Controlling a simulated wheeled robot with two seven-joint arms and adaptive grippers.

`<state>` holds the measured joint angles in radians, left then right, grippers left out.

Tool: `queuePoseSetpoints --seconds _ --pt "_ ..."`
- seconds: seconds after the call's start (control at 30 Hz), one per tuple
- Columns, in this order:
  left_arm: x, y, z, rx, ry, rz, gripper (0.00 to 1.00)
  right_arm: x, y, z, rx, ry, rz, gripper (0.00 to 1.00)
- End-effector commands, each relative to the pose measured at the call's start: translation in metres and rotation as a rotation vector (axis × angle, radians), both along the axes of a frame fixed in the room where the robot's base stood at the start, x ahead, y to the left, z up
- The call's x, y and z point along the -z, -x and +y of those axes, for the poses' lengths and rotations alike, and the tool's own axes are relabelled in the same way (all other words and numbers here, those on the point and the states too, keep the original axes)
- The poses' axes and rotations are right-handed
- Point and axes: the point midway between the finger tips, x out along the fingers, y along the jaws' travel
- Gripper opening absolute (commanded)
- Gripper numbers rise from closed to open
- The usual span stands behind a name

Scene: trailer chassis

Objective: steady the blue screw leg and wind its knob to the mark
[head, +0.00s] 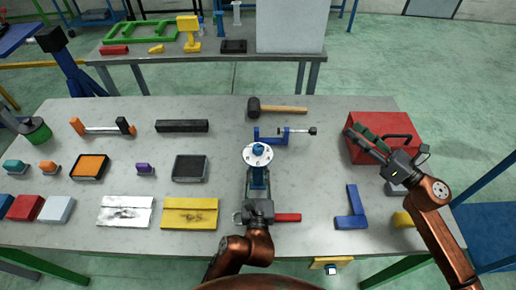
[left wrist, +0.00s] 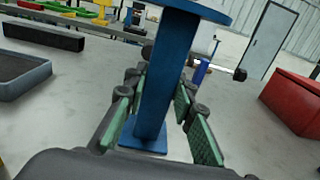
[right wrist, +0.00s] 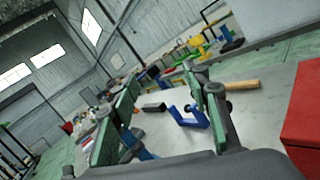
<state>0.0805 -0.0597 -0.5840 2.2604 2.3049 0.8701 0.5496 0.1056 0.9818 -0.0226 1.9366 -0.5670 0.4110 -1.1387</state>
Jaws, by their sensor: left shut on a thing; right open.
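The blue screw leg (head: 258,178) stands upright near the table's middle, with a pale round plate (head: 258,155) and a small blue knob (head: 258,147) on top. My left gripper (head: 258,192) is shut on its post from the front. In the left wrist view the green-padded fingers lie on both sides of the blue post (left wrist: 160,75), above its square foot (left wrist: 143,138). The knob is out of that view, and I cannot make out the mark. My right gripper (head: 368,145) is open and empty over the red toolbox, well right of the leg.
A blue clamp (head: 285,135) and a hammer (head: 278,109) lie behind the leg. The red toolbox (head: 372,155) and a blue angle piece (head: 351,208) are to the right. A red-handled tool (head: 287,218) lies by the left gripper. Trays and blocks fill the left side.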

Motion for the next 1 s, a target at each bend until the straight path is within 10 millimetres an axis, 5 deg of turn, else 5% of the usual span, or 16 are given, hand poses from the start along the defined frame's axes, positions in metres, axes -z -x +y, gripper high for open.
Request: queuePoseSetpoints --seconds 0.03,0.1,0.3,0.53,1.0 --pt "0.001 0.000 0.000 0.000 0.000 0.001 0.00 0.005 0.009 0.040 -0.058 0.063 -0.027 0.43" --pt "0.001 0.000 0.000 -0.001 -0.001 0.001 0.00 0.016 0.023 0.085 -0.125 0.144 -0.062 0.43" --pt "0.001 0.000 0.000 -0.001 -0.001 0.002 0.00 0.041 0.061 0.166 -0.258 0.303 -0.150 0.43" --pt "0.001 0.000 0.000 -0.001 -0.001 0.002 0.00 0.050 0.071 0.193 -0.297 0.349 -0.182 0.43" --pt "0.001 0.000 0.001 -0.001 -0.001 0.002 0.00 0.049 0.037 0.258 -0.296 0.348 -0.181 0.43"
